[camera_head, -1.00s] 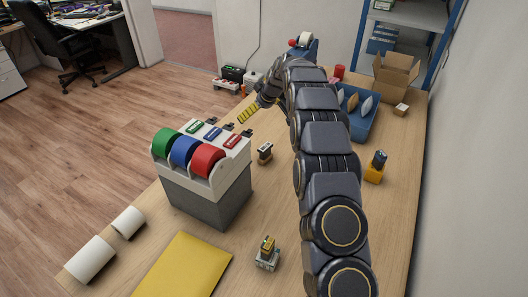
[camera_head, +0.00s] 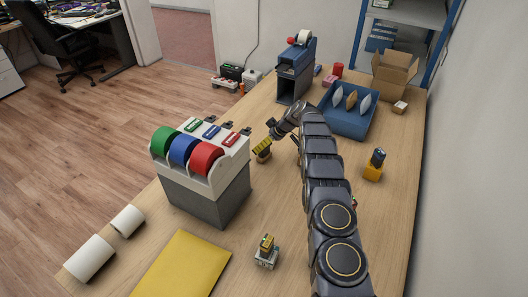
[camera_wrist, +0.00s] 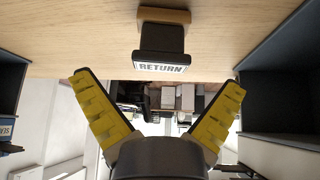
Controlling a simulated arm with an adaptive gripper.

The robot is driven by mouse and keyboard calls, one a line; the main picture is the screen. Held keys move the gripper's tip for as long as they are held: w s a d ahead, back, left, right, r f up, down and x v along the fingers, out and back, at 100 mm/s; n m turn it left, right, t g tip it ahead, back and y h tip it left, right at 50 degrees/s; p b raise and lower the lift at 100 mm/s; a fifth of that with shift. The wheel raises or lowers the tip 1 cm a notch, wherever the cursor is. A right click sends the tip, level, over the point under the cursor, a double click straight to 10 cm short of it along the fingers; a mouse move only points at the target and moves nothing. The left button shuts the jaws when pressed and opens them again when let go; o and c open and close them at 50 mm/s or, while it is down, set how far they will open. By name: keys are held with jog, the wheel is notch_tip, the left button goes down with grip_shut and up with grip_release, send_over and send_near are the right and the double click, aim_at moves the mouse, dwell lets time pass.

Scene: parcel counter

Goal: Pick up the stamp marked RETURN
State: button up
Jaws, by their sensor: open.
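The stamp marked RETURN (camera_wrist: 162,45) shows at the top middle of the wrist view, a dark block with a white label and a brown part against the wood counter. In the head view a small stamp (camera_head: 264,157) stands right of the tape dispenser, partly hidden by my gripper; its label is not readable there. My gripper (camera_head: 268,138) is at this stamp, its yellow-padded fingers just above it. In the wrist view my gripper (camera_wrist: 158,82) is spread wide and empty, with the RETURN stamp beyond the fingertips, centred between them.
A tape dispenser (camera_head: 208,185) with green, blue and red rolls stands close on the left. Other small stamp-like items (camera_head: 266,254) and (camera_head: 374,168) stand nearer and to the right. A blue tray (camera_head: 346,122) and a blue machine (camera_head: 296,72) are behind. A yellow envelope (camera_head: 182,265) lies in front.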

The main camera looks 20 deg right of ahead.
jog(key=shift+x, duration=1.25)
jog(key=shift+c, duration=0.3)
jog(key=c, duration=1.2)
